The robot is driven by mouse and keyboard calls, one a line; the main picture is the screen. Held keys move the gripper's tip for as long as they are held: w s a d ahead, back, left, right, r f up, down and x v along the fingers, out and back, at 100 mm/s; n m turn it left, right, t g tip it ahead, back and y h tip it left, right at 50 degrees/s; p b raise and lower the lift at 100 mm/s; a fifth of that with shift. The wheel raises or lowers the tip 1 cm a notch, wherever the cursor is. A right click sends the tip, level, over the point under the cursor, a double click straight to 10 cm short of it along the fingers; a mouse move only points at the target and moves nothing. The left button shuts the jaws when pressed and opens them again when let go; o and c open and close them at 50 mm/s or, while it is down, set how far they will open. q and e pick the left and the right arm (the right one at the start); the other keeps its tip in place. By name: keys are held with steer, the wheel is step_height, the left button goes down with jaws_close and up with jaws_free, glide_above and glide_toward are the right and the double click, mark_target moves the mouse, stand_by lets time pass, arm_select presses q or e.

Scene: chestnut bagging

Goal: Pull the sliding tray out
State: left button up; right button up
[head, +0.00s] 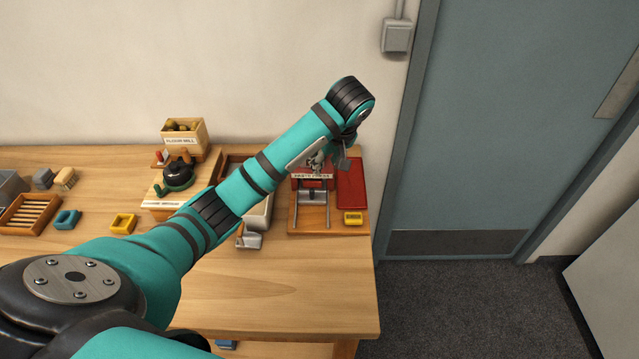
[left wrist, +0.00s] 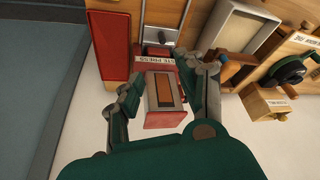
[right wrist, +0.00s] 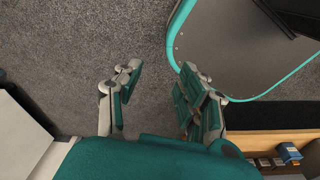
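A red press box (head: 313,172) with a partly readable "PRESS" label stands at the back of a wooden base (head: 310,226). Two metal rails (head: 327,212) run forward from it, with a grey metal crosspiece (head: 312,196) between them. In the left wrist view the red box (left wrist: 167,121) has an orange-brown panel, and the crosspiece (left wrist: 158,37) sits beyond it. I cannot tell which part is the sliding tray. My left gripper (head: 335,160) is open above the box; its fingers (left wrist: 172,78) lie either side of it, contact unclear. My right gripper (right wrist: 160,78) is open and empty over carpet.
A red flat panel (head: 351,184) and a yellow block (head: 353,218) lie right of the press. A pale tray (head: 262,213), partly behind my arm, and a grey scoop (head: 249,240) are left of it. The table front (head: 300,285) is clear. A door (head: 490,120) stands right.

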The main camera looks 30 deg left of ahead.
mark_target(312, 190)
arm_select(q)
steer(key=x, duration=0.5)
steer(key=b+x, duration=0.1)
steer(key=x, duration=0.4)
steer(key=b+x, duration=0.1)
steer(key=x, duration=0.4)
steer(key=shift+s+a+f, duration=0.2)
steer(key=shift+s+f, duration=0.05)
steer(key=shift+s, duration=0.05)
steer(key=shift+w+a+f, duration=0.1)
steer(key=shift+f, duration=0.4)
jaws_close()
arm_select(e)
steer(key=s+f, duration=0.2)
steer(key=shift+s+f, duration=0.3)
